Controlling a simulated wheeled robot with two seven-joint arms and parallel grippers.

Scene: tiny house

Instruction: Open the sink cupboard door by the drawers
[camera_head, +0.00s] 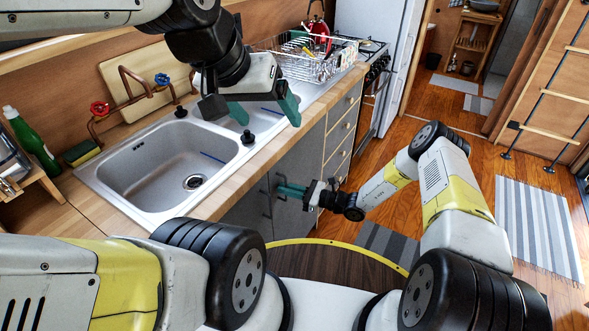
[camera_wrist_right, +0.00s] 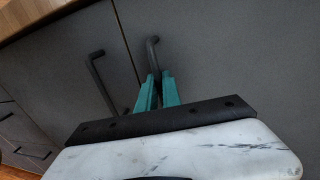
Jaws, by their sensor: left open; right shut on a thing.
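The sink cupboard has two dark grey doors below the counter. The door by the drawers (camera_head: 300,157) also shows in the right wrist view (camera_wrist_right: 220,50) and looks flush with its neighbour (camera_wrist_right: 62,62). Each door has a dark bar handle near the seam. My right gripper (camera_head: 281,189) is shut on the handle (camera_wrist_right: 152,48) of the door by the drawers; its teal fingers hide the lower part of it. The other handle (camera_wrist_right: 96,78) is free, left of the fingers. My left gripper (camera_head: 265,110) is open and empty above the counter beside the sink.
The drawers (camera_head: 342,132) stand beyond the cupboard, then the stove (camera_head: 374,88). The sink (camera_head: 165,165), a dish rack (camera_head: 305,60) and a green bottle (camera_head: 32,143) are on the counter. Wooden floor (camera_head: 400,150) lies open to the right.

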